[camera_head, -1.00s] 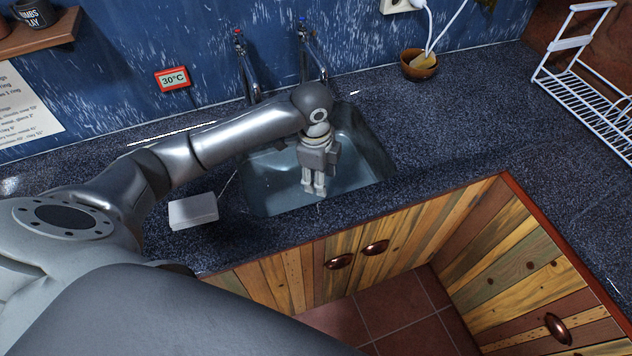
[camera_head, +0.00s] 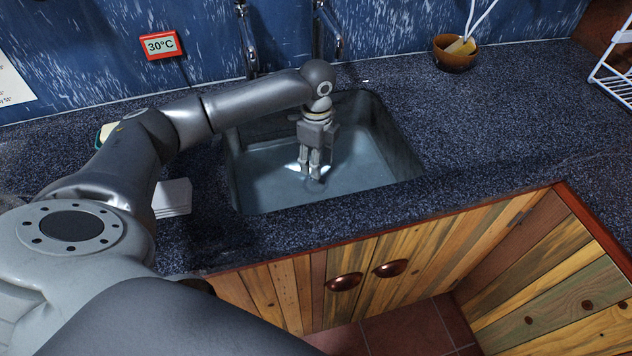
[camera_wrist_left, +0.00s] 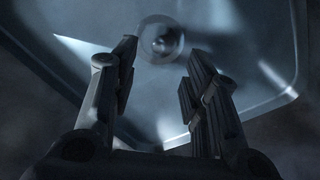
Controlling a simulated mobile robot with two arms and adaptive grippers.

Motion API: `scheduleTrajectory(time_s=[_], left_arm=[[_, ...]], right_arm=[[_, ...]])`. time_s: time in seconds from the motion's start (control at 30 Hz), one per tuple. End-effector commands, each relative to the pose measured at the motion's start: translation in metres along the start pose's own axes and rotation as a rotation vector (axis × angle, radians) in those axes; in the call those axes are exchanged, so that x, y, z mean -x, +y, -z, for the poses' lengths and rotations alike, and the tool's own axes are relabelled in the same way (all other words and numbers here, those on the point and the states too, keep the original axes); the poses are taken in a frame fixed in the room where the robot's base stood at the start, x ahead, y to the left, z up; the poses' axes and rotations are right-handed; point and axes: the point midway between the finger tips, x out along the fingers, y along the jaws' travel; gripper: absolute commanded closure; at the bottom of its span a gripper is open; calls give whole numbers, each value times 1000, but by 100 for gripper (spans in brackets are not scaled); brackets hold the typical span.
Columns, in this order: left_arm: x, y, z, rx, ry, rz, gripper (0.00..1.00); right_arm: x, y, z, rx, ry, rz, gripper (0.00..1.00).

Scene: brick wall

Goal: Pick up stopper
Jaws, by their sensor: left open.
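A round stopper (camera_wrist_left: 161,40) shows in the left wrist view on the sink floor, with a bright spot on it. It lies just beyond and between my fingertips. My left gripper (camera_wrist_left: 162,62) is open with nothing between its fingers. In the head view my left gripper (camera_head: 310,171) points down inside the sink (camera_head: 385,172), with its fingertips low over the basin. There the stopper is mostly hidden by the fingers, and I cannot tell whether they touch it. My right gripper is not in view.
Sink walls surround my left gripper. Two taps rise behind the basin, one at the left (camera_head: 247,42) and one at the right (camera_head: 328,35). A pale block (camera_head: 172,197) lies left of the sink. A brown bowl (camera_head: 456,54) stands at the back right. The counter right of the sink is clear.

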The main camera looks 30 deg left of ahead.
Motion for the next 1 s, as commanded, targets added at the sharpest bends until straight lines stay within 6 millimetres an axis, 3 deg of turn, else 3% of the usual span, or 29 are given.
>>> scheduleTrajectory(time_s=[0.23, 0.5, 0.8, 1.0], left_arm=[[-21, 1, -1, 0, -1, -1, 58], [-59, 3, -1, -1, 0, 0, 58], [-64, 3, -1, -1, 0, 2, 58], [-64, 3, -1, -1, -1, 2, 82]], right_arm=[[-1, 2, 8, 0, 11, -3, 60], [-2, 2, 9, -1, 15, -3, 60], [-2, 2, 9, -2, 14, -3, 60], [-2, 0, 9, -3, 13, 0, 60]])
